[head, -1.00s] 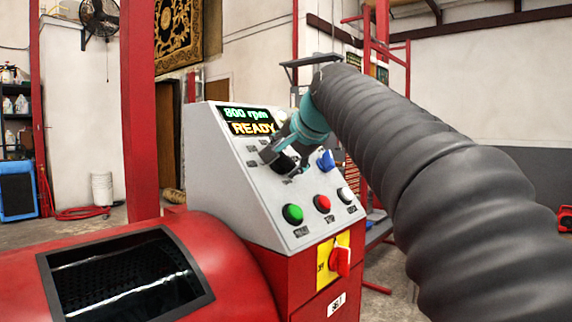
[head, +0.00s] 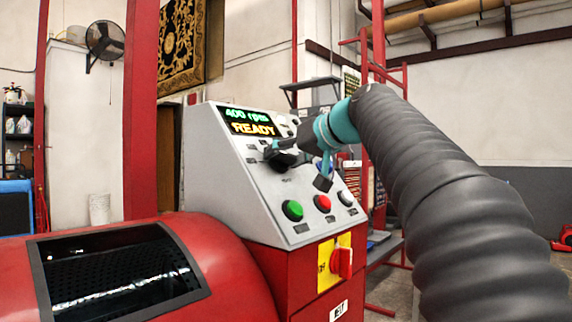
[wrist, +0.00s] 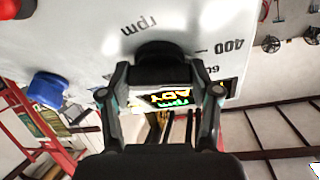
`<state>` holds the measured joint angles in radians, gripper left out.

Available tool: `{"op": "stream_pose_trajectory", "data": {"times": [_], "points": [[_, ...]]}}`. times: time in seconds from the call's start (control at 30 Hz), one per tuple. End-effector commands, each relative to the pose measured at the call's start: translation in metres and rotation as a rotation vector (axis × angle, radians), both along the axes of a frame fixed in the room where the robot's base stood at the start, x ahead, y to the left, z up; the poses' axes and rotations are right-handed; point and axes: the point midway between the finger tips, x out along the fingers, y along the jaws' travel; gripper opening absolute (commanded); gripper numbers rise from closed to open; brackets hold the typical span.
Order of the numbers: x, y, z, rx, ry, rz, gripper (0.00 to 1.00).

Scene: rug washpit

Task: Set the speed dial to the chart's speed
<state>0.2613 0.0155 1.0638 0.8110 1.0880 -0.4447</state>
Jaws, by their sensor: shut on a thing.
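The speed dial (wrist: 160,52) is a dark round knob on the sloped grey control panel (head: 235,190). In the wrist view "400" and "rpm" are printed beside it. My gripper (head: 280,158) is shut on the dial, with one finger on either side in the wrist view (wrist: 165,75). The display (head: 249,121) reads "400 rpm" in green and "READY" in amber.
Below the dial are a green button (head: 292,210), a red button (head: 322,203) and a white button (head: 346,197). A blue knob (wrist: 48,88) sits beside the dial. A red switch on a yellow plate (head: 341,262) is lower. The red drum housing (head: 235,280) stands at left.

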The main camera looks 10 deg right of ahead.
Motion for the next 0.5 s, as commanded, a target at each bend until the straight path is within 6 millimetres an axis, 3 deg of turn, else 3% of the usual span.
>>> {"op": "stream_pose_trajectory", "data": {"times": [0.5], "points": [[0.0009,-0.0011,-0.0010,-0.125,-0.088,0.127,0.28]]}}
